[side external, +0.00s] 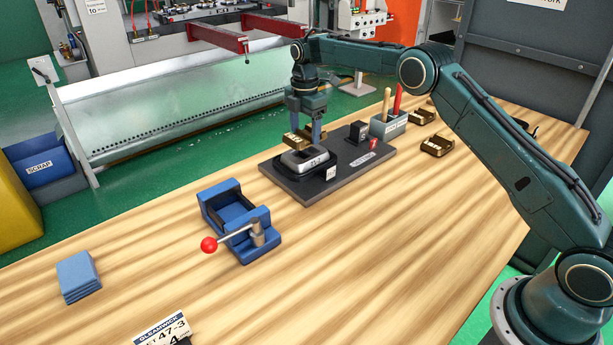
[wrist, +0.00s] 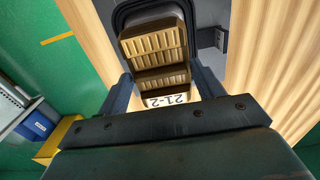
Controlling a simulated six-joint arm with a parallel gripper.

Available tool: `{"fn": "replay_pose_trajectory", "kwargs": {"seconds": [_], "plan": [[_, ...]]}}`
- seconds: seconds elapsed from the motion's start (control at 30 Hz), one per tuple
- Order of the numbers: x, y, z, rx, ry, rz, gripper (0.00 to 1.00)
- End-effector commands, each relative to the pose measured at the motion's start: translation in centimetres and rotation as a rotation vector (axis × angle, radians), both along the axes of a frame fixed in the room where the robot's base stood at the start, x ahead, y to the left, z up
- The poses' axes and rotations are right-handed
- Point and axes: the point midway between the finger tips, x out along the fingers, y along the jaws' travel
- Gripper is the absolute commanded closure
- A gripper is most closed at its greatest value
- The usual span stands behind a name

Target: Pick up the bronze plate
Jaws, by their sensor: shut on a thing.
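The bronze plate (side external: 297,141) is between the fingers of my gripper (side external: 305,132), over the dark fixture board. In the wrist view its ribbed bronze face (wrist: 153,42) shows in two sections, with my gripper (wrist: 163,88) shut on it. A silver block (side external: 305,159) with a printed label sits in a black holder on the board, just below the plate. I cannot tell whether plate and block touch.
The dark fixture board (side external: 310,192) also carries a small black block (side external: 358,131). Behind it are a grey holder (side external: 389,127) with upright handles and other bronze pieces (side external: 437,146). A blue vise (side external: 238,218) and blue pads (side external: 78,277) stand left.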

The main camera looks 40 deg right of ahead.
Motion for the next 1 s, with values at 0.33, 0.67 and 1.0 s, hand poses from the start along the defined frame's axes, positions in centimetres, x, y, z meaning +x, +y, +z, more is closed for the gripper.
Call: {"fn": "replay_pose_trajectory", "kwargs": {"seconds": [0.33,0.67,1.0], "plan": [[0.1,0.0,4.8,-0.001,-0.004,0.000,0.73],[0.0,0.0,6.0,-0.001,-0.003,0.000,0.73],[0.0,0.0,6.0,-0.001,-0.003,0.000,0.73]]}}
